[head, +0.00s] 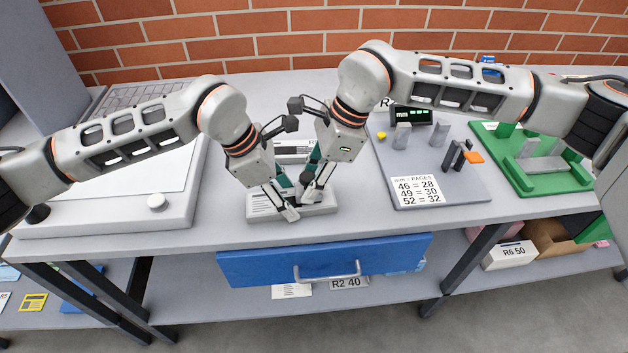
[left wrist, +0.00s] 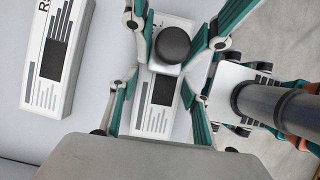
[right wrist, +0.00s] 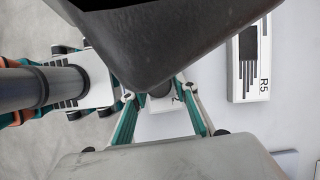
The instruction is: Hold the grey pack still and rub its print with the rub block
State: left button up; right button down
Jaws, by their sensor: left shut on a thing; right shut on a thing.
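The grey pack (head: 262,207) lies flat near the table's front edge, with printed bars on top; it also shows in the left wrist view (left wrist: 155,119). My left gripper (head: 281,204) is shut on the pack, its fingers along the long sides. My right gripper (head: 313,192) is shut on the rub block, whose round dark knob (left wrist: 173,45) stands over one end of the pack. The block's underside is hidden, so I cannot tell whether it touches the print. A large dark shape covers the upper part of the right wrist view.
A second pack (head: 293,147), marked R5 in the right wrist view (right wrist: 250,62), lies just behind. A grey board (head: 455,187) with a number card and a green fixture (head: 535,165) stand right. A white machine (head: 105,215) stands left. A blue drawer (head: 400,250) is below.

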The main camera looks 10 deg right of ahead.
pick_arm(q)
jog(key=shift+d+r, duration=0.1)
jog(key=shift+r, duration=0.05)
pick_arm(e)
jog(key=shift+a, duration=0.15)
jog(key=shift+a, duration=0.65)
jog(key=shift+s+a, duration=0.1)
jog(key=shift+a, duration=0.65)
